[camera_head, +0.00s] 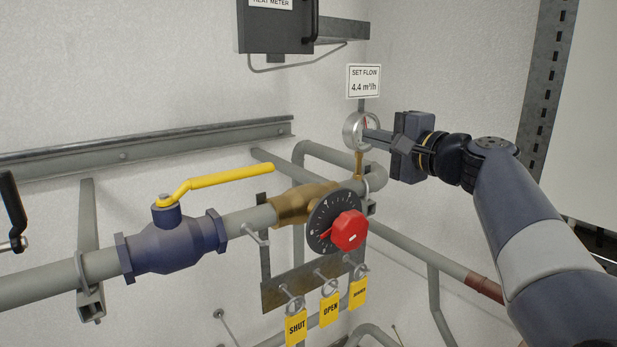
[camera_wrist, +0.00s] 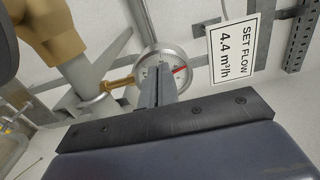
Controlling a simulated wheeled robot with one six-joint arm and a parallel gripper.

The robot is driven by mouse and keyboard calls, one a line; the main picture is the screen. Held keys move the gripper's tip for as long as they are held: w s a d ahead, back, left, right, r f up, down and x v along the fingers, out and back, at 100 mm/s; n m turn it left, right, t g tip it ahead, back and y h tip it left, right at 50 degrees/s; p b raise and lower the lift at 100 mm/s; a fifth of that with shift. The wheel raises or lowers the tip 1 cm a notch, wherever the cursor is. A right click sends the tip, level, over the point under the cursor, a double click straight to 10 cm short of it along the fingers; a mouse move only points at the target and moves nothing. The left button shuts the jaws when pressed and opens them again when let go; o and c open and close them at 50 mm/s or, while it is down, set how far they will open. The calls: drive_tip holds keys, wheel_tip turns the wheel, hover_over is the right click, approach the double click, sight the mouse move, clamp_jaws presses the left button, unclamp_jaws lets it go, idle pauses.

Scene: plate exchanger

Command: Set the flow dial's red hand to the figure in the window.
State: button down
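The flow dial (camera_head: 349,128) is a small round gauge with a silver rim on a brass stem; it also shows in the wrist view (camera_wrist: 181,52). Its red hand (camera_wrist: 180,69) points toward the sign side of the dial in the wrist view. My gripper (camera_head: 368,134) is in front of the dial face, its narrow fingers close together and covering the dial's middle in the wrist view (camera_wrist: 159,70). Whether the tips touch or grip anything is hidden. A white sign (camera_head: 363,81) above the dial reads "SET FLOW 4.4 m³/h"; it also shows in the wrist view (camera_wrist: 232,50).
Below the dial, a red knob (camera_head: 349,230) sits on a black numbered disc (camera_head: 322,216) at a brass valve (camera_head: 292,204). A yellow lever (camera_head: 232,179) tops a blue valve (camera_head: 175,247). Yellow tags (camera_head: 330,310) hang underneath. Grey pipes run along the wall.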

drive_tip(key=shift+s+a, duration=0.1)
drive_tip(key=shift+s, duration=0.05)
idle(0.3)
drive_tip(key=b+v, duration=0.2)
drive_tip(key=v, duration=0.4)
drive_tip(key=shift+a+b, duration=0.1)
drive_tip(key=shift+b, duration=0.2)
